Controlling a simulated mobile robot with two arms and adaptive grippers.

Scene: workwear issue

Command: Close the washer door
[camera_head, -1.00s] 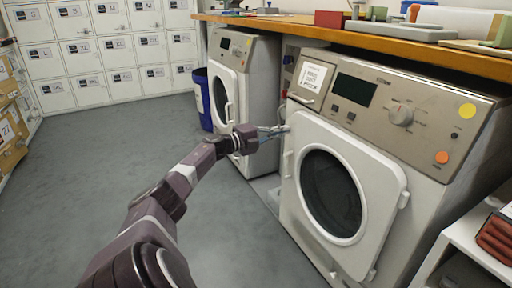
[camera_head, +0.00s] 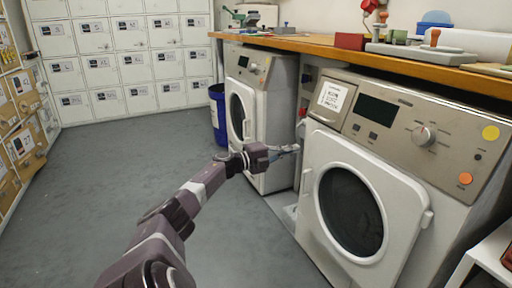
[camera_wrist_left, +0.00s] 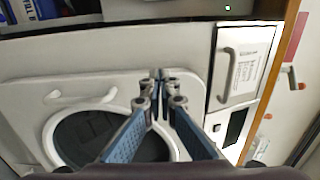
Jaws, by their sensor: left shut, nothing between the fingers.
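The near washer (camera_head: 408,112) has a white door (camera_head: 405,185) with a dark round window (camera_head: 350,212). The door lies against or very near the front; I cannot tell if it is fully closed. My left gripper (camera_head: 297,148) is shut and empty, just left of the door's upper left corner. In the left wrist view my left gripper's fingertips (camera_wrist_left: 160,78) are together in front of the door's edge; contact is unclear. My right gripper is out of view.
A second washer (camera_head: 268,85) stands further back, beside a blue bin (camera_head: 217,112). A wooden counter (camera_head: 330,48) runs above both. White lockers (camera_head: 125,60) line the back wall. The grey floor (camera_head: 120,160) at left is clear. A white shelf (camera_head: 492,255) is at lower right.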

